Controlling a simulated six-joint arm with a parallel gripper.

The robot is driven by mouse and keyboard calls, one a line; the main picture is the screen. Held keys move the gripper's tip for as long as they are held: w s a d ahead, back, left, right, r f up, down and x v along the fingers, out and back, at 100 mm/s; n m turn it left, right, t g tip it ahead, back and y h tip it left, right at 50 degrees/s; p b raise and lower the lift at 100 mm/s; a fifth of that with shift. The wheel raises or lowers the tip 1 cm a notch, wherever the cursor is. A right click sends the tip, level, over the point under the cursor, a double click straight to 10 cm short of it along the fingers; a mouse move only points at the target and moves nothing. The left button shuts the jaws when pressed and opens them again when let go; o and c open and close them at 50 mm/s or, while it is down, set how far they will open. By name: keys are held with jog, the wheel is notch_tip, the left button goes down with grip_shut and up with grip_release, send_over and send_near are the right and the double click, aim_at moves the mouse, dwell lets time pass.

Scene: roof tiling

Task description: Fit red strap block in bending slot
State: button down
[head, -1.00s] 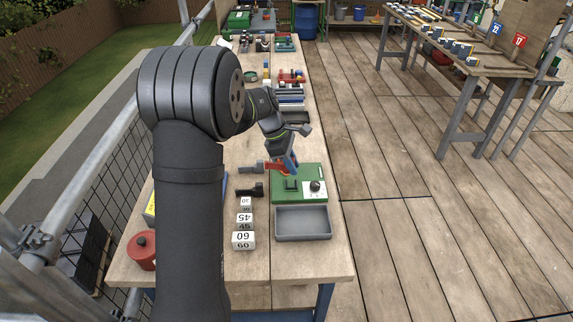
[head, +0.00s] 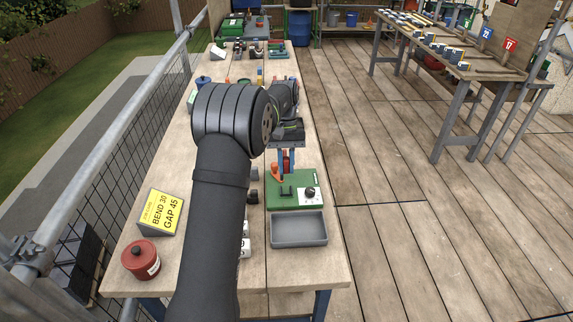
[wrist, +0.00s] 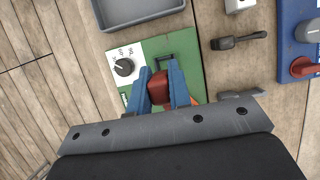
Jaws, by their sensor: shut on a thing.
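My gripper (head: 287,165) has two blue fingers and points down over the back part of the green bending station (head: 295,203). It is shut on the red strap block (wrist: 159,92), which sits between the fingertips in the wrist view. The station also shows in the wrist view (wrist: 187,52), with a black dial knob (wrist: 124,67) on a white panel and a black raised bracket (wrist: 180,60) just ahead of the block. An orange-red part (head: 277,174) lies beside the fingers. Whether the block touches the station or the slot is hidden by the fingers.
A grey tray (head: 299,243) stands in front of the station. A yellow sign (head: 163,211) reads "BEND 30 GAP 45", and a red pot (head: 141,262) stands near it. A black tool (wrist: 239,42) and a blue unit with a red knob (wrist: 303,67) lie beside the station.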

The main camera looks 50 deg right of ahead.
aim_at(286, 194)
jog(key=shift+f, duration=3.7)
jog(key=shift+x, duration=0.9)
jog(key=shift+w+d, duration=0.1)
jog(key=shift+w, duration=0.05)
jog(key=c, duration=1.4)
grip_release()
jog(key=shift+o, duration=0.7)
jog(key=shift+d+r, duration=0.1)
jog(key=shift+r, duration=0.8)
jog(key=shift+w+r, duration=0.1)
jog(key=shift+r, duration=2.65)
jog(key=shift+f, duration=3.5)
